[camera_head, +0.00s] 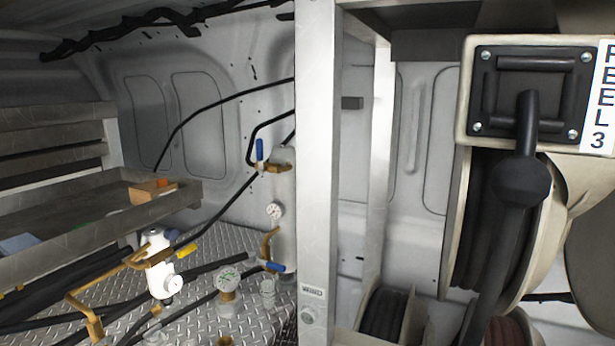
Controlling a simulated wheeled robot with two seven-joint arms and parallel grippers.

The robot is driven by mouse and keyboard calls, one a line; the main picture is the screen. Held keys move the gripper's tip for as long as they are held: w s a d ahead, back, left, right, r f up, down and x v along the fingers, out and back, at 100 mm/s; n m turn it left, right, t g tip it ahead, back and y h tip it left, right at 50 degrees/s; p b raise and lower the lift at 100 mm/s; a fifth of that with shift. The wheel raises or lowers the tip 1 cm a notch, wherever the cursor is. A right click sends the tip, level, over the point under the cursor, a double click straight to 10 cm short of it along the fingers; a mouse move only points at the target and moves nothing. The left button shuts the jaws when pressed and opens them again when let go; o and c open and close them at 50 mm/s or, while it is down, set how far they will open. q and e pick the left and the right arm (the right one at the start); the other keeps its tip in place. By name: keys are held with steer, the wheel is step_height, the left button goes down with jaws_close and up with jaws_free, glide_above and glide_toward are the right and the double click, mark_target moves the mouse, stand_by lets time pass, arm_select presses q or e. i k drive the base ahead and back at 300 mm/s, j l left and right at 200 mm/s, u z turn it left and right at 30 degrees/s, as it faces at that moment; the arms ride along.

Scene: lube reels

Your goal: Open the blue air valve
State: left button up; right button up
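Two blue valve handles show in the head view, and I cannot tell which one the task names. The upper blue handle (260,149) stands upright on a brass fitting beside a white cylinder, left of the grey post. The lower blue handle (274,267) lies roughly level near the foot of that cylinder, at a brass pipe. Neither of my grippers is in view, so nothing is seen touching either handle.
A grey post (318,170) stands just right of the valves. A white filter unit (158,265) with a gauge, a yellow handle (186,252) and black hoses are at lower left. A metal shelf tray (90,235) is at left. A hose reel (535,235) fills the right.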

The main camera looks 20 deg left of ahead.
mark_target(259, 141)
steer(key=i+l+u, duration=0.1)
steer(key=i+u, duration=0.3)
steer(key=i+l+u, duration=0.2)
steer(key=u, duration=0.2)
steer(key=i+l+u, duration=0.25)
steer(key=u, duration=0.15)
